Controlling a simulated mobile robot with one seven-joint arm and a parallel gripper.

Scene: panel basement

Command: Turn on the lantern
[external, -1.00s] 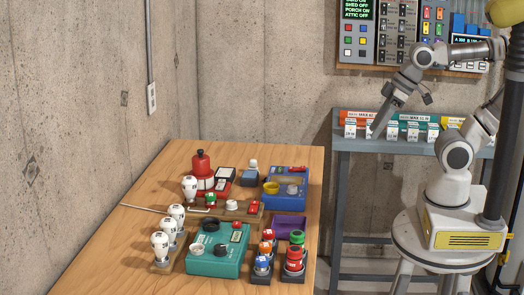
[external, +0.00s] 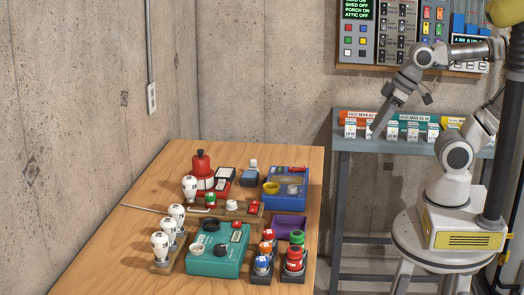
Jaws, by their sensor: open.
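A red item with a domed top and a pale band (external: 202,164), possibly the lantern, stands upright at the back left of the wooden table; it is too small to tell surely, and no light or switch on it is clear. My gripper (external: 372,131) hangs at the end of the bent arm, pointing down and left, in front of the grey shelf. It is empty and far to the right of the red item, touching nothing on the table. Its fingers are small in this view.
The wooden table (external: 128,235) bears white bulbs (external: 160,245), a teal box (external: 215,262), a blue box (external: 291,203), a purple tray (external: 288,227) and red and green jars. A grey shelf (external: 343,200) holds labelled boxes. A control panel (external: 357,38) hangs on the concrete wall.

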